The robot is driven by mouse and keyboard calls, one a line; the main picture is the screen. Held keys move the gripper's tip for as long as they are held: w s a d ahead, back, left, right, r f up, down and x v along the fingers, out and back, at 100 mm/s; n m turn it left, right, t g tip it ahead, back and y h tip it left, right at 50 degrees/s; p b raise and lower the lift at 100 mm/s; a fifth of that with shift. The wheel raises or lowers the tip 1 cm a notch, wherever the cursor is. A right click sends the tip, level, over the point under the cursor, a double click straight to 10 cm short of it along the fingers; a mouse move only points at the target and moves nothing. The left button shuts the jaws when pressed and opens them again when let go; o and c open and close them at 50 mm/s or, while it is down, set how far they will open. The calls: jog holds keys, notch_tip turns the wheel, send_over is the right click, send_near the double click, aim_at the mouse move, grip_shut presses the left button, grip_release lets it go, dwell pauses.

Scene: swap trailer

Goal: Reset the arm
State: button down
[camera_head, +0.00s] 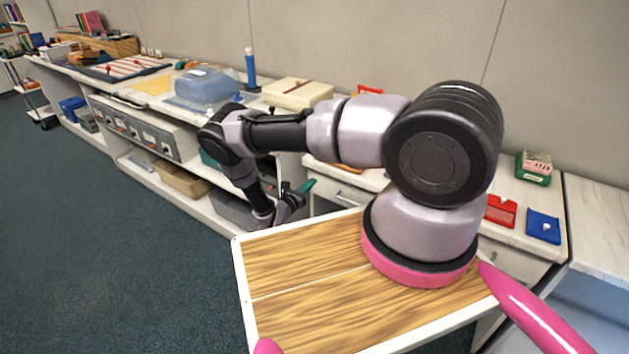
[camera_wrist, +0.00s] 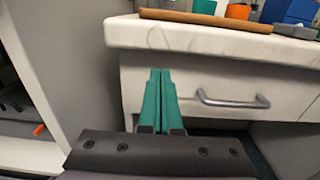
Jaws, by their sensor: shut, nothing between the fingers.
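My gripper (camera_wrist: 160,75) shows in the wrist view with its two green fingers side by side and touching, nothing between them. It points at the front of a white drawer (camera_wrist: 225,90) with a silver handle (camera_wrist: 232,101); the gap to the drawer front is hard to judge. In the head view my gripper (camera_head: 307,187) hangs low beyond the far edge of my wooden top, in front of the counter. My arm reaches out to the left from its pink-ringed base, bends at the elbow and drops downward.
A long counter (camera_head: 150,84) runs along the wall, with open shelves (camera_head: 190,185) below. On it stand a clear blue bin (camera_head: 205,86), a blue bottle (camera_head: 250,68) and a cream box (camera_head: 297,93). A red tray (camera_head: 501,210) and a blue tray (camera_head: 543,227) lie at right. The floor (camera_head: 100,250) at left is clear.

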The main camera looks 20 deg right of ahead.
jog(key=v, duration=0.9)
jog(key=s+d+r+m+g+y, duration=0.15)
jog(key=r+m+g, duration=0.35)
jog(key=r, duration=0.7)
jog(key=s+d+r+m+g+y, duration=0.1)
jog(key=r+m+g+y, duration=0.2)
jog(key=r+m, duration=0.7)
jog(key=s+d+r+m+g+y, duration=0.1)
jog(key=d+r+m+g+y, duration=0.2)
jog(key=r, duration=1.2)
jog(key=s+a+r+m+t+y, duration=0.1)
jog(key=s+r+m+t+y, duration=0.2)
jog(key=s+r, duration=0.8)
jog(key=s+a+r+m+t+y, duration=0.2)
jog(key=s+r+m+t+y, duration=0.2)
jog(key=s+r, duration=0.7)
notch_tip(320, 180, up, 4)
jog(key=m+y, duration=0.2)
jog(key=m, duration=0.2)
jog(key=shift+s+f+m, duration=0.2)
jog(key=shift+s+m, duration=0.1)
jog(key=shift+s, duration=0.1)
jog(key=shift+d, duration=0.15)
